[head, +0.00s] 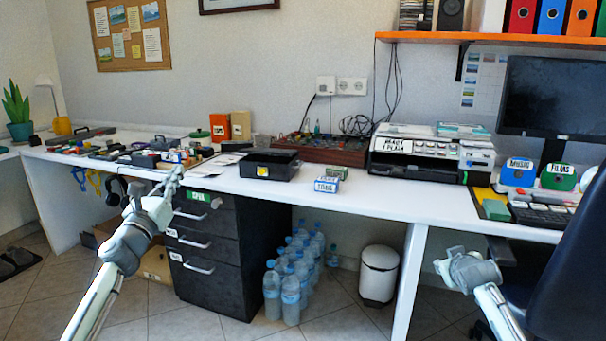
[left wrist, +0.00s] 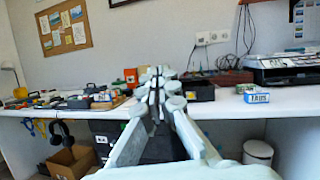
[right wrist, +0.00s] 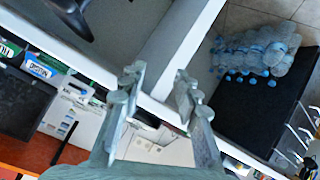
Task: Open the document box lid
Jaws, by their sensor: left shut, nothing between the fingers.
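A black box (head: 270,164) with a small yellow label on its front stands on the white desk, just behind the desk's front edge. My right gripper (right wrist: 157,82) is open and empty, well to the right of the box.
Two small labelled boxes (head: 327,185) lie right of the black box. A brown tray (head: 322,150) stands behind it, a printer (head: 430,155) to the right. Orange boxes (head: 220,127) and clutter are at left. A dark drawer cabinet (head: 215,255) stands below the desk.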

